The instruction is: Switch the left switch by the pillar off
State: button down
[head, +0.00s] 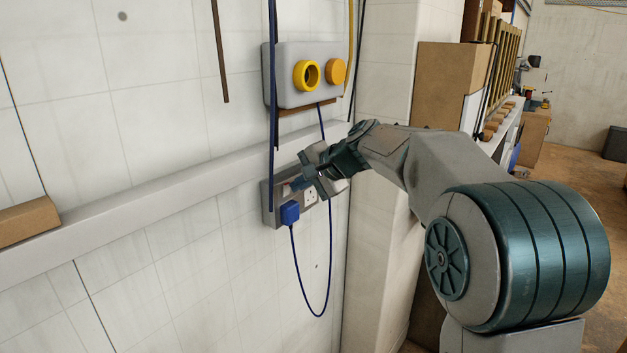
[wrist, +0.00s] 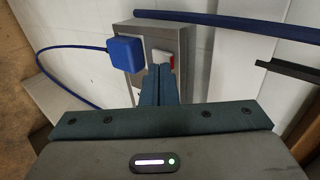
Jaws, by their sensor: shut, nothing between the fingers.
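The grey double socket box (head: 267,206) is on the tiled wall left of the pillar (head: 385,90). It also shows in the wrist view (wrist: 150,27). A blue plug (head: 290,212) sits in its left outlet, and it shows in the wrist view (wrist: 127,53). The right outlet (head: 310,196) is empty.
A grey control box (head: 290,75) with a yellow ring and an orange button is above the socket. A grey trunking rail (head: 150,188) runs along the wall. Blue cables (head: 272,120) hang beside and below the socket. Cardboard boxes (head: 443,85) stand right of the pillar.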

jog(key=shift+w+a, duration=0.15)
jog(key=shift+w+a+r, duration=0.35)
jog(key=shift+a+r, duration=0.1)
jog(key=shift+a, duration=0.05)
jog(key=shift+f, duration=0.1)
jog(key=shift+d, duration=0.1)
jog(key=shift+p, duration=0.3)
jog(key=shift+r+p, duration=0.55)
jog(key=shift+r, duration=0.3)
